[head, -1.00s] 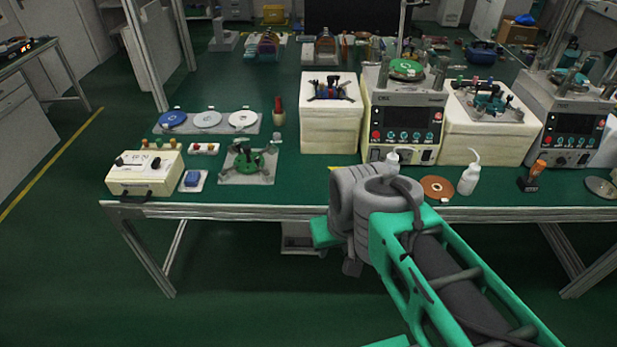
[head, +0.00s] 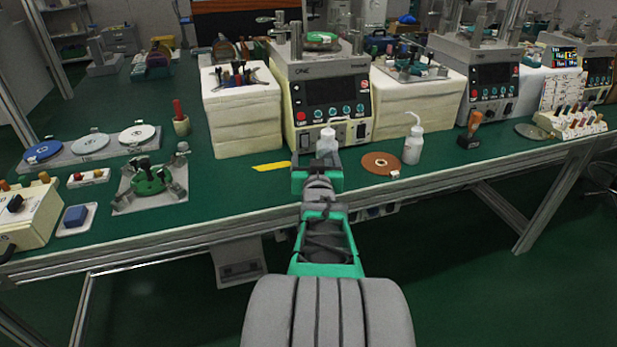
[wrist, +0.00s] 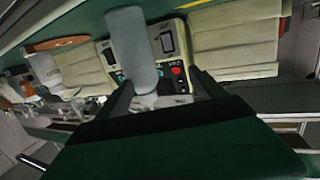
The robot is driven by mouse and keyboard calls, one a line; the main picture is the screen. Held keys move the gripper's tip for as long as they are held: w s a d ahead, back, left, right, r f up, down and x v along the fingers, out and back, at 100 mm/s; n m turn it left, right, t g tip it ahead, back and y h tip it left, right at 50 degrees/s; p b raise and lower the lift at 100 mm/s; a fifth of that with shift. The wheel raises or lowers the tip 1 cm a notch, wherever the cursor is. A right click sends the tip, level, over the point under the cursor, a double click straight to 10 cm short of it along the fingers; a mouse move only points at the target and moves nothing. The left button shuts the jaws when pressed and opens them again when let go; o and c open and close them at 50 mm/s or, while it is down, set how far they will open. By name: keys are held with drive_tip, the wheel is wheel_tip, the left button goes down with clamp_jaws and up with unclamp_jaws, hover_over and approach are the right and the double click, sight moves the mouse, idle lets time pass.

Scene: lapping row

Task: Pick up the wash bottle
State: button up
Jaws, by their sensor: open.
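The white wash bottle (head: 413,145) with a bent spout stands upright on the green bench, right of the copper disc. It also shows tilted at the left of the wrist view (wrist: 45,70). My gripper (head: 318,176) is open at the bench's front, to the left of this bottle and apart from it.
The copper disc (head: 380,164) lies between the two bottles. A lapping machine (head: 325,105) stands close behind my gripper. A wooden-handled stamp (head: 471,130) is right of the wash bottle. Bare bench top (head: 235,183) lies left of my gripper.

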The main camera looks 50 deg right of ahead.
sight(329, 153)
drive_tip(key=d, duration=0.1)
drive_tip(key=s+d+h, duration=0.1)
drive_tip(key=d+m+h, duration=0.1)
drive_tip(key=shift+s+d+f+b, duration=0.2)
drive_tip(key=shift+s+b, duration=0.15)
drive_tip(key=x, duration=0.7)
drive_tip(key=shift+w+r+b, duration=0.15)
drive_tip(key=shift+w+b, duration=0.1)
drive_tip(key=shift+b, duration=0.05)
drive_tip(key=shift+c, duration=0.3)
clamp_jaws()
